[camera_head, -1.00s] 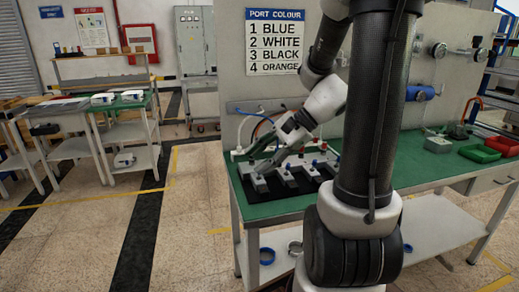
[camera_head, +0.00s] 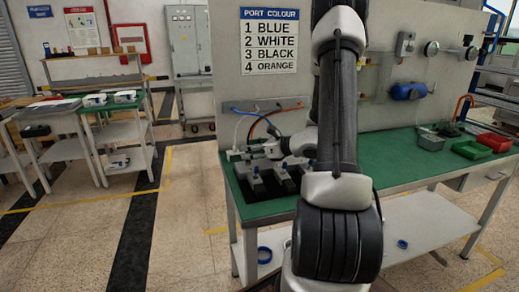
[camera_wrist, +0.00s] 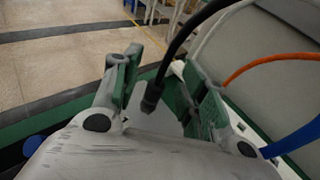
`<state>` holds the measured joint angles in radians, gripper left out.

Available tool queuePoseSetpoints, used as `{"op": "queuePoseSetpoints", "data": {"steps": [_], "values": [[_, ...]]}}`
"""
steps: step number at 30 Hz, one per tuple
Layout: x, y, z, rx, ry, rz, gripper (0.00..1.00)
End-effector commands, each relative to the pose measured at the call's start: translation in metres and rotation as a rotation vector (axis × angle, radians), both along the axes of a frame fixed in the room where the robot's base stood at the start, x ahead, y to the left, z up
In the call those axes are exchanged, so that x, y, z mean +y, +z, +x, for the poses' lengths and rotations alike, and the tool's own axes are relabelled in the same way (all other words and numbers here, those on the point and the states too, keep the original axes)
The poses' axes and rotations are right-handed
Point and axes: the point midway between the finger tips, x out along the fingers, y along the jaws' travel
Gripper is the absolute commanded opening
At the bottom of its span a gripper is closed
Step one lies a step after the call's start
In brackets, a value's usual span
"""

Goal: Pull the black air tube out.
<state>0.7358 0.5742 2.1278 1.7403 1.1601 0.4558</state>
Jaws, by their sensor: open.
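The black air tube (camera_wrist: 178,48) comes down from the top of the wrist view to a thicker dark end (camera_wrist: 151,97). This end shows between the two fingers of my gripper (camera_wrist: 155,76), with a gap to each finger. My gripper is open, with green pads on its fingers. I cannot tell whether the tube's end is seated in anything. In the head view my gripper (camera_head: 258,151) is low at the bench's back left, by the wall panel.
An orange tube (camera_wrist: 265,63) and a blue tube (camera_wrist: 292,138) run close on the right. Grey blocks with blue parts (camera_head: 256,184) stand on the green bench (camera_head: 390,160). A port colour sign (camera_head: 269,41) reads 3 BLACK. Red and green trays (camera_head: 468,149) lie far right.

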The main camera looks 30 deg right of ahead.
Motion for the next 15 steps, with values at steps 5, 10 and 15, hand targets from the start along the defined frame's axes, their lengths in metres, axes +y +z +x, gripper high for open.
{"op": "queuePoseSetpoints", "data": {"steps": [5,10,15], "values": [[0.0055,-0.0031,0.0091,0.0,0.001,-0.001,0.43],[0.0056,-0.0032,0.0098,0.0,0.001,-0.001,0.43],[0.0056,-0.0031,0.0095,0.0,0.001,-0.001,0.24]]}}
